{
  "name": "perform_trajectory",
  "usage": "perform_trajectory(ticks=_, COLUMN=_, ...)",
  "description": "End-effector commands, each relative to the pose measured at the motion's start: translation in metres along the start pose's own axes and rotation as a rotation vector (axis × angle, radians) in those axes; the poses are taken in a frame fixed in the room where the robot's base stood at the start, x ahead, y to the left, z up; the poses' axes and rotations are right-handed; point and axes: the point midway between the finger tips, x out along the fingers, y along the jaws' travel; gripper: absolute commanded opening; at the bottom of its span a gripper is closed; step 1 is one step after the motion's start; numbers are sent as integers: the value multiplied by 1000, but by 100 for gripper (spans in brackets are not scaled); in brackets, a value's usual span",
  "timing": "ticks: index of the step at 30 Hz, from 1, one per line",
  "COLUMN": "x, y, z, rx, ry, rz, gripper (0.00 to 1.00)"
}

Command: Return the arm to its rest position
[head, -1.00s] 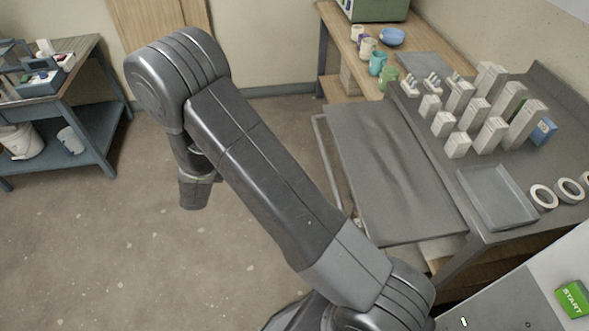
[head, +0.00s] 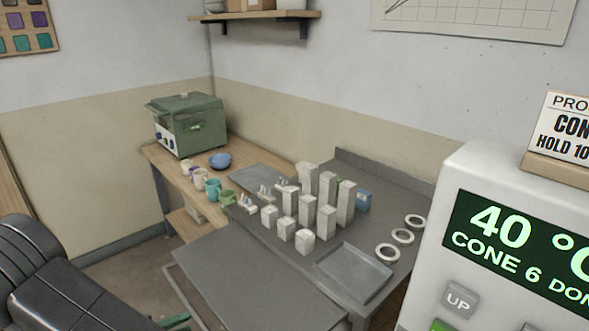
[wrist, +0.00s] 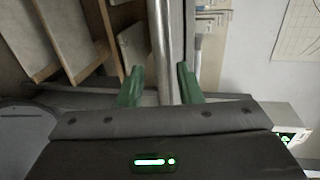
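My gripper (wrist: 158,85) shows in the wrist view, with its two green fingers spread apart. Nothing is held between them; a grey metal post (wrist: 162,45) shows behind the gap.
A grey table (head: 345,170) bears several pale blocks (head: 327,222), a grey tray (head: 354,273) and white rings (head: 402,236). A wooden bench (head: 160,154) holds a green box (head: 188,125), cups and a blue bowl (head: 220,160). A white panel (head: 463,205) with a green display stands at right.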

Motion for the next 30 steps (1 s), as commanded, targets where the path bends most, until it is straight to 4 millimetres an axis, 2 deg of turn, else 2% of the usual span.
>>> perform_trajectory(ticks=1, x=11, y=-2, z=-1, rx=-3, ry=5, rz=-2, gripper=32)
perform_trajectory(ticks=4, x=27, y=-2, z=-1, rx=-2, ry=5, rz=-1, gripper=32)
perform_trajectory(ticks=12, x=48, y=-1, z=-1, rx=-1, ry=1, rz=0, gripper=32)
perform_trajectory(ticks=24, x=50, y=0, z=0, rx=0, ry=0, rz=0, gripper=32)
perform_trajectory(ticks=30, x=41, y=0, z=0, rx=1, ry=-4, rz=1, gripper=32)
